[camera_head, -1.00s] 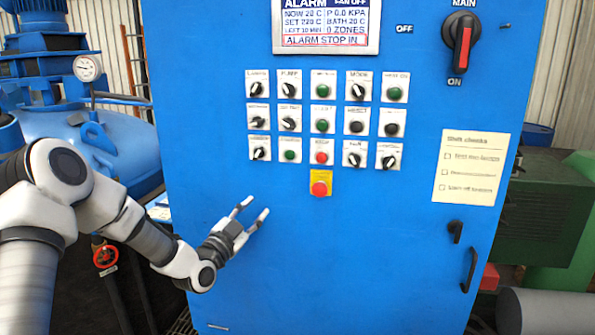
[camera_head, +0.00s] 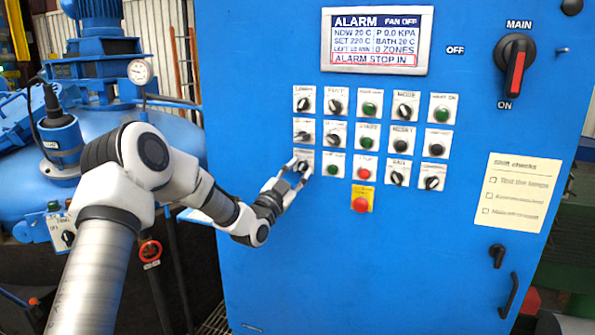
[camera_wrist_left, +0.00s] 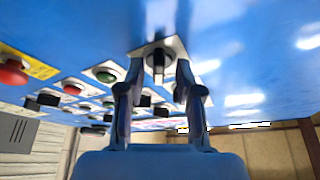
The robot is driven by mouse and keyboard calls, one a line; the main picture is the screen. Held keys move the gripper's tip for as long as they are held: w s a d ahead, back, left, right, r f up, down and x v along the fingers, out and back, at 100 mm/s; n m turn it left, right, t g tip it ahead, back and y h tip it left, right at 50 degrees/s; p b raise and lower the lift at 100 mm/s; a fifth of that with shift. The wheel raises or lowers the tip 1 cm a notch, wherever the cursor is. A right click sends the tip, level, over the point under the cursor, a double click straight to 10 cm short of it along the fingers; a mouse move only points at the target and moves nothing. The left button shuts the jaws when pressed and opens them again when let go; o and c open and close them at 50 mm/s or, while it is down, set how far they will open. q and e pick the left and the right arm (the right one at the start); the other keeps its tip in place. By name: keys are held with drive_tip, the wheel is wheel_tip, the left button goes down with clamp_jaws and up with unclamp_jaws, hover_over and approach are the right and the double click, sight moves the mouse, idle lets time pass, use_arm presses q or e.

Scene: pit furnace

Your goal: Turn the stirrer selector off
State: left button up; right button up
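The blue control panel (camera_head: 270,245) carries rows of small selectors and push buttons. My left gripper (camera_head: 297,168) is at the bottom-left selector (camera_head: 303,165), whose label is too small to read. In the left wrist view, the two fingers of the left gripper (camera_wrist_left: 159,74) stand apart, one on each side of this black selector knob (camera_wrist_left: 158,64) on its pale plate. A firm grip on the knob does not show. Which plate names the stirrer cannot be read. My right gripper is out of view.
A green button (camera_head: 332,169) sits right of the selector, with a red button (camera_head: 364,173) beyond it. A red emergency stop (camera_head: 361,204) is below. The main switch (camera_head: 515,66) is at upper right. The display (camera_head: 376,41) reads ALARM. A blue vessel (camera_head: 40,190) stands left.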

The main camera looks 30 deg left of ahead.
use_arm(q)
drive_tip(key=shift+w, duration=0.1)
clamp_jaws()
drive_tip(key=shift+f, duration=0.1)
drive_tip(key=shift+f+n+b, duration=0.15)
drive_tip(key=shift+n+b, duration=0.45)
drive_tip(key=shift+b, duration=0.3)
drive_tip(key=n+y+b, duration=0.1)
drive_tip(key=n+b, duration=0.1)
drive_tip(key=n+y+b, duration=0.2)
drive_tip(key=n+b, duration=0.1)
drive_tip(key=n+y+b, duration=0.1)
drive_tip(key=n+b, duration=0.1)
drive_tip(key=n, duration=0.1)
drive_tip(key=shift+d+f+y, duration=0.1)
drive_tip(key=shift+d+y, duration=0.2)
drive_tip(key=n+y+b, duration=0.2)
drive_tip(key=n, duration=0.2)
drive_tip(key=shift+w+g, duration=0.1)
drive_tip(key=shift+g, duration=0.3)
drive_tip(key=shift+r+n+g+y+b, duration=0.15)
drive_tip(key=shift+n+g+y+b, duration=0.25)
drive_tip(key=shift+n, duration=0.65)
drive_tip(key=shift+r+n+g+y+b, duration=0.1)
drive_tip(key=shift+n+g+y+b, duration=0.1)
drive_tip(key=shift+n+y+b, duration=0.6)
drive_tip(key=shift+n, duration=0.45)
